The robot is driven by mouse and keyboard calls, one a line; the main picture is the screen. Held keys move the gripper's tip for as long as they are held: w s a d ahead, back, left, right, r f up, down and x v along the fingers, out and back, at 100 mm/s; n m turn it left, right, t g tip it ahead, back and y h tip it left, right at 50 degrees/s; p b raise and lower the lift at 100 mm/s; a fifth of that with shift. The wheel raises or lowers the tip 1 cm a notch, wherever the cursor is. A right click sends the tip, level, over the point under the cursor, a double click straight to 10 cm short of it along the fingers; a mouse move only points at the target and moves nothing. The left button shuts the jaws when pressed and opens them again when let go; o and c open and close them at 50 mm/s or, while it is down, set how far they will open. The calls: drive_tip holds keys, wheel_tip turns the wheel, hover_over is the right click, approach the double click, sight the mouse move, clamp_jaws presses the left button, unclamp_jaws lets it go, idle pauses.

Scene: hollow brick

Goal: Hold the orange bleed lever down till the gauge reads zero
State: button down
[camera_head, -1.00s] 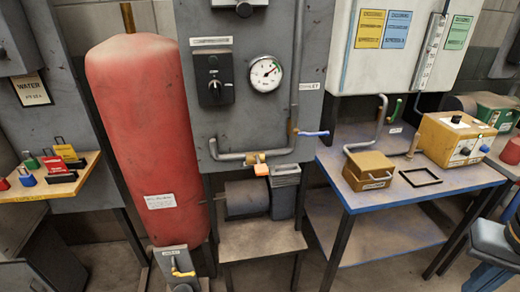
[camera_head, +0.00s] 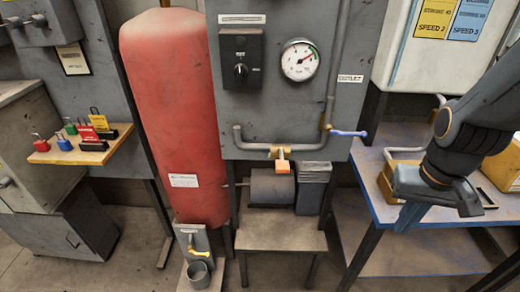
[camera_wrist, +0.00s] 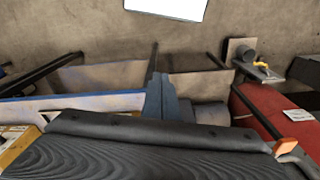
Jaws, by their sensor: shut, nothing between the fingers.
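The orange bleed lever (camera_head: 282,166) hangs from a brass fitting below the pipe on the grey panel. It also shows at the lower right of the wrist view (camera_wrist: 286,147). The round white gauge (camera_head: 300,60) is on the panel above it. Its needle points to the upper right, off toward the green mark; the digits are too small to read. My gripper (camera_head: 408,218) is at the right, over the front of the blue table, well apart from the lever. Its blue-grey fingers (camera_wrist: 157,85) are shut and empty in the wrist view.
A blue-handled outlet valve (camera_head: 348,132) sticks out at the panel's right edge. A low stand (camera_head: 280,236) is under the panel. The blue table (camera_head: 375,200) is right.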

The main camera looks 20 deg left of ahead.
drive_tip(key=shift+w+a, duration=0.1)
drive_tip(key=shift+w, duration=0.05)
wheel_tip(320, 180, up, 19)
drive_tip(key=n+t+b, duration=0.1)
drive_tip(key=n+t, duration=0.1)
drive_tip(key=n, duration=0.1)
hover_over(281, 164)
drive_tip(key=s, duration=0.4)
drive_tip(key=shift+w+d+f+y, duration=0.2)
drive_tip(key=shift+d+y, duration=0.2)
drive_tip(key=shift+d, duration=0.05)
drive_tip(key=p+x, duration=0.1)
drive_tip(key=x, duration=0.7)
drive_tip(key=p+x, duration=0.1)
drive_tip(key=x, duration=0.4)
drive_tip(key=shift+s+d+f+p, duration=0.2)
drive_tip(key=shift+s+f+p, duration=0.05)
drive_tip(key=shift+s+p, duration=0.1)
drive_tip(key=shift+f, duration=0.35)
